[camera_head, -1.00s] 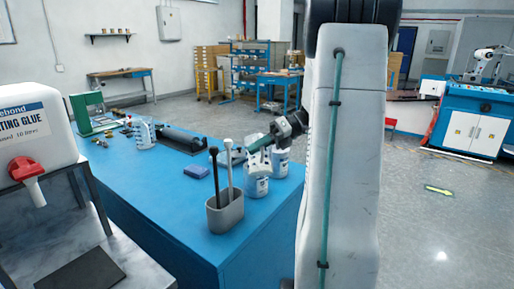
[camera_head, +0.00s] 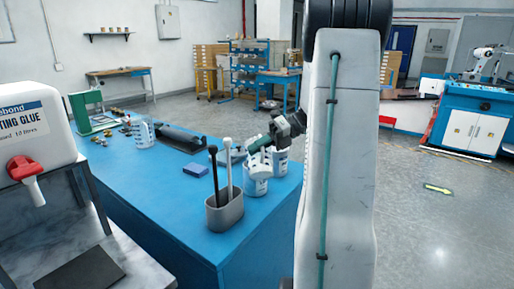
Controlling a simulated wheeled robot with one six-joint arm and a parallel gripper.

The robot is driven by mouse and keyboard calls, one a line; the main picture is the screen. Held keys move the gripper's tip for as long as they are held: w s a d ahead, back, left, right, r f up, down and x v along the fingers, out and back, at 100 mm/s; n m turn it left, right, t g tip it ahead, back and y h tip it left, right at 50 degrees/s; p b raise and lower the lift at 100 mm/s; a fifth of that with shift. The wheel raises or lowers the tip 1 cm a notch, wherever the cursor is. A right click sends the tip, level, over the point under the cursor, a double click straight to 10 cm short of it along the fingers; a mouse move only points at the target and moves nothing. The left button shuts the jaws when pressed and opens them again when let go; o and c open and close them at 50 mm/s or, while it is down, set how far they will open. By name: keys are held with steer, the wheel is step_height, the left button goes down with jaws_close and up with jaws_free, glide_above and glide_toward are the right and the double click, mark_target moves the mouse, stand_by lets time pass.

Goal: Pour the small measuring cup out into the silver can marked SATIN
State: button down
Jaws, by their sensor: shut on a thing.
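My gripper (camera_head: 256,147) is at the right end of the blue bench and reaches in from the right. It is shut on a small whitish cup (camera_head: 257,161), which appears tipped over a can. The cup is partly hidden, and its contents cannot be seen. The near can (camera_head: 257,186) is pale with dark print and stands upright just below the cup. A second similar can (camera_head: 281,167) stands behind it to the right, partly covered by my wrist. The labels are too small to read, so I cannot tell which can is marked SATIN.
A grey holder (camera_head: 224,212) with two upright tools stands close in front of the cans. A glue container (camera_head: 35,135) stands on the near-left table. My arm covers the right.

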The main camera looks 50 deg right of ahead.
stand_by(0.4)
steer(key=shift+w+d+r+m+y, duration=0.3)
steer(key=shift+w+d+r+m, duration=0.1)
steer(key=shift+w+d+m, duration=0.15)
steer(key=shift+a, duration=0.1)
stand_by(0.9)
steer(key=shift+w+d+r+m+g+y, duration=0.25)
steer(key=shift+r+m, duration=0.1)
steer(key=shift+r, duration=0.1)
steer(key=shift+w+d+r+m+g+y, duration=0.25)
steer(key=shift+r+m, duration=0.05)
steer(key=shift+r, duration=0.1)
stand_by(0.8)
steer(key=shift+w+d+r+m+y, duration=0.4)
steer(key=shift+w+d+r+m, duration=0.2)
steer(key=shift+w+r+m, duration=0.1)
stand_by(0.4)
stand_by(0.5)
